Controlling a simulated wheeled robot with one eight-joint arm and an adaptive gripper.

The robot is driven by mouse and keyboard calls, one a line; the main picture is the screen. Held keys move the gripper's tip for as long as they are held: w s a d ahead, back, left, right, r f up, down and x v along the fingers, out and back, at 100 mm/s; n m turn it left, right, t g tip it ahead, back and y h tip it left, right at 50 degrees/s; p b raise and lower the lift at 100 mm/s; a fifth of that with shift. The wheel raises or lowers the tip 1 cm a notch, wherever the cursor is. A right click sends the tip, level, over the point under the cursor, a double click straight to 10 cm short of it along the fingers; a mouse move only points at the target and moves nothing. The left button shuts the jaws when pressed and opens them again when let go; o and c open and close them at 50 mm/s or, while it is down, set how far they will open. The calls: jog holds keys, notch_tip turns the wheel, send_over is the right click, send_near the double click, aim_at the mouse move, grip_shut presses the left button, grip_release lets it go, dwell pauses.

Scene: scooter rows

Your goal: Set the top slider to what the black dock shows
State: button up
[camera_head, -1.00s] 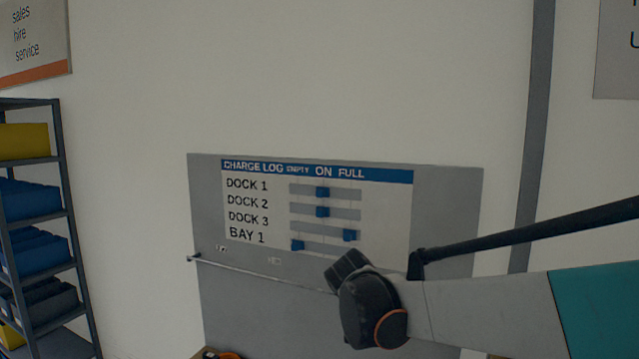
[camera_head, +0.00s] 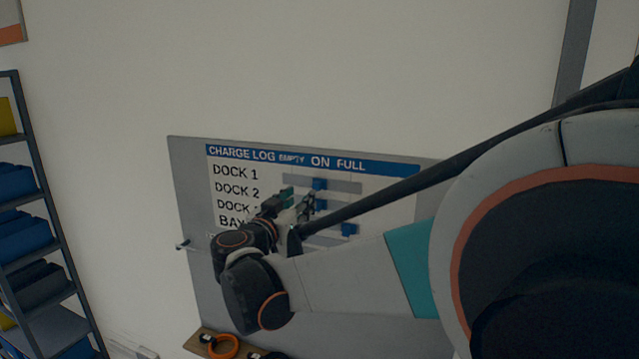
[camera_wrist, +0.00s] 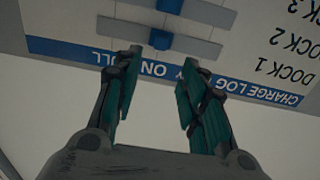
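The charge log board (camera_head: 390,185) hangs on the wall with slider rows for Dock 1, 2, 3 and Bay 1. The top slider, Dock 1, has a blue knob (camera_head: 320,185) near the middle of its grey track, under "ON". In the upside-down wrist view the knob (camera_wrist: 160,40) lies just beyond and between the fingertips. My gripper (camera_head: 298,203) is in front of the board. Its teal-padded fingers are apart, with nothing between them in the wrist view (camera_wrist: 163,65). I cannot tell whether it touches the board. The black dock is not in view.
The Dock 2 knob (camera_wrist: 170,6) sits close behind the top one. The Dock 3 knob (camera_head: 349,230) is farther right. My arm hides the Bay 1 slider. A thin rail (camera_head: 183,245) crosses the panel. A shelf with bins (camera_head: 30,235) stands left.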

aim_at(315, 186)
jog(key=p+x, duration=0.2)
jog(key=x, duration=0.8)
jog(key=shift+f, duration=0.1)
